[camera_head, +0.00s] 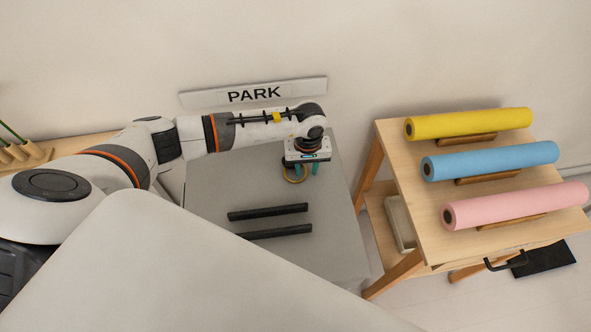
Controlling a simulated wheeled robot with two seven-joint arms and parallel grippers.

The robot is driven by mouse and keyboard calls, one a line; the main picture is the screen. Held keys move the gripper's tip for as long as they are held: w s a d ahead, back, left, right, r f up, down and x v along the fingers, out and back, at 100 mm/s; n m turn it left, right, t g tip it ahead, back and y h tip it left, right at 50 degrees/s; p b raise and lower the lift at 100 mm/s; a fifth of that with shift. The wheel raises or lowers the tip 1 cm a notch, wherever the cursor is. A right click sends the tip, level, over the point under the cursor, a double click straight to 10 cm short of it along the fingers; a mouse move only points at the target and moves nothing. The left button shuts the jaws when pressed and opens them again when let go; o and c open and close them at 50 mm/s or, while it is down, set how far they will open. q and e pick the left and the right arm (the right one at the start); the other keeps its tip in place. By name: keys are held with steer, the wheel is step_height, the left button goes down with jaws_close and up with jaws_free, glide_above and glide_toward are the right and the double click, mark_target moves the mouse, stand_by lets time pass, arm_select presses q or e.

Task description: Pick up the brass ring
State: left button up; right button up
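The brass ring (286,178) is a small gold-coloured loop at the right part of the grey table's far half. My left gripper (306,170) points down right over it, with two teal fingers that show a gap between them. The left finger overlaps the ring in the picture; I cannot tell whether it is inside the ring or touching it. Part of the ring is hidden behind the finger and gripper body. My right gripper is not in view.
Two black bars (268,212) lie on the grey table (215,195) nearer me. A PARK sign (254,93) is behind. A wooden stand (400,150) at right carries yellow (468,123), blue (490,161) and pink (515,205) rolls. A wooden holder (22,155) is at far left.

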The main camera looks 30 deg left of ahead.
mark_target(306, 172)
arm_select(q)
steer(key=shift+c, duration=0.4)
jaws_close()
step_height(306, 172, up, 9)
steer(key=b, duration=0.2)
steer(key=s+d+r+m, duration=0.2)
steer(key=s+r+m, duration=0.5)
steer(key=s+r, duration=0.2)
steer(key=shift+s+r, duration=0.25)
steer(key=shift+s, duration=0.8)
